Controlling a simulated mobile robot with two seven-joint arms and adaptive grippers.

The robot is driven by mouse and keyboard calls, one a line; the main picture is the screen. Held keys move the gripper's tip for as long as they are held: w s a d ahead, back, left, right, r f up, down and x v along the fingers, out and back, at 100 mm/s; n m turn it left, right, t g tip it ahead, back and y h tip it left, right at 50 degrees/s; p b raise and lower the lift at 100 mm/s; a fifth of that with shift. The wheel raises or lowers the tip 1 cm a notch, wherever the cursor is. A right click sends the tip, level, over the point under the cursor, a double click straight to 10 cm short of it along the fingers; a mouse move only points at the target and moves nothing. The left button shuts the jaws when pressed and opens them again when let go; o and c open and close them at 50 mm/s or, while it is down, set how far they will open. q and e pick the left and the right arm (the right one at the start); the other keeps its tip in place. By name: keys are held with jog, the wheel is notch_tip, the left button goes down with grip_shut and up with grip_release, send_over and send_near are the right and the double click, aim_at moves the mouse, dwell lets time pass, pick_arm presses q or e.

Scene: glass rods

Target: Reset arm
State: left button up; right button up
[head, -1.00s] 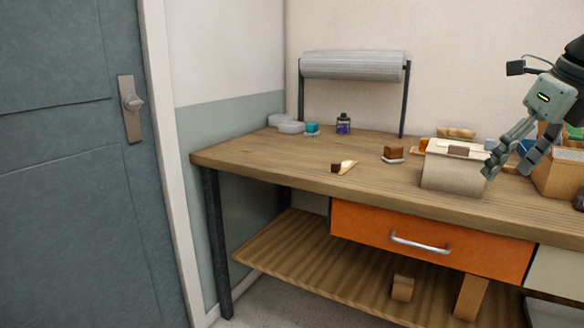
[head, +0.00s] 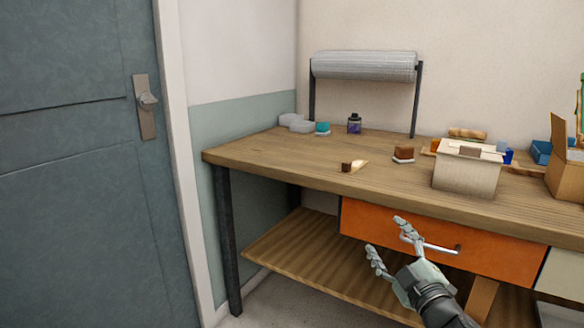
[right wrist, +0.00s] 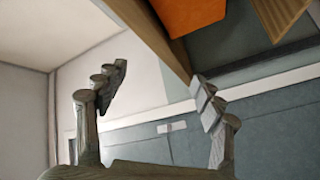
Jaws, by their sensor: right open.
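My right gripper (head: 388,243) is open and empty in the head view. It is in front of the workbench, below the tabletop, and overlaps the handle of the orange drawer in the picture. Its spread fingers (right wrist: 158,95) also show in the right wrist view with nothing between them. My left gripper is in neither view.
The wooden workbench (head: 265,152) has an orange drawer (head: 500,252) with a metal handle (head: 445,248) and a lower shelf (head: 300,255). A pale box (head: 465,172), small blocks (head: 403,154) and a dark bottle (head: 354,124) stand on top. A grey door (head: 70,200) is at left.

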jog(key=s+d+f+m+g+h, duration=0.2)
jog(key=s+f+m, duration=0.15)
jog(key=f, duration=0.45)
jog(key=s+d+f+m+g+h, duration=0.2)
jog(key=s+f+g, duration=0.15)
jog(key=f, duration=0.45)
jog(key=s+d+f+m+g+h, duration=0.25)
jog(key=s+f, duration=0.25)
jog(key=f, duration=0.3)
jog(key=s+f+m+g, duration=0.1)
jog(key=s+f+g, duration=0.2)
jog(key=s+f, duration=0.4)
jog(key=s+f+m+g+y, duration=0.1)
jog(key=s+f+g, duration=0.3)
jog(key=s+f, duration=0.4)
jog(key=s+m, duration=0.1)
jog(key=s, duration=0.6)
jog(key=shift+s+a+g, duration=0.2)
jog(key=shift+a+g, duration=0.05)
jog(key=shift+g, duration=0.05)
jog(key=shift+f, duration=0.1)
